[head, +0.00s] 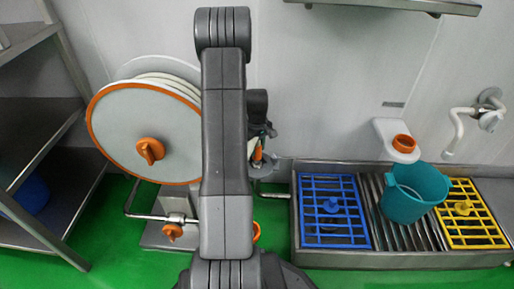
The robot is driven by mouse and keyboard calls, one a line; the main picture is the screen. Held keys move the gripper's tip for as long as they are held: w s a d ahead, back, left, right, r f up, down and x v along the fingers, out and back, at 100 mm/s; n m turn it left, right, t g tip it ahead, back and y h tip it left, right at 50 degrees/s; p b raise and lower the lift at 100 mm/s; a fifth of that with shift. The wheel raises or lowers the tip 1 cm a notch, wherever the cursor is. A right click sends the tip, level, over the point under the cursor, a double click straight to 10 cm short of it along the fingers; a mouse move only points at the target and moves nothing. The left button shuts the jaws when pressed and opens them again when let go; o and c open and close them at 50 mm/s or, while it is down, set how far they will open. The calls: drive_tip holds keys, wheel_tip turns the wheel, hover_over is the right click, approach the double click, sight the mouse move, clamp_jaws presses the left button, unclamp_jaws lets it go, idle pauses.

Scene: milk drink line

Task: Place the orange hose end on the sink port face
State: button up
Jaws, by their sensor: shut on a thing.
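My gripper (264,132) shows only in part, to the right of my own dark arm, which hides much of it. It is shut on the orange hose end (258,154), of which a small orange piece shows just below the jaws. The sink port is probably the white wall fitting (386,131) with an orange ring (403,143), above the back edge of the sink. The hose end is well to the left of this fitting and apart from it.
A hose reel (118,130) with an orange rim stands left of my arm. The low metal sink (420,261) holds a blue grate (322,180), a yellow grate (462,184) and a teal bucket (412,200). A white spout (458,128) is at right. Shelves (40,125) stand at far left.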

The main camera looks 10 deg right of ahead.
drive_tip(key=o, duration=1.2)
drive_tip(key=shift+c, duration=0.2)
wheel_tip(320, 180, up, 12)
drive_tip(key=p, duration=0.4)
drive_tip(key=shift+r, duration=0.1)
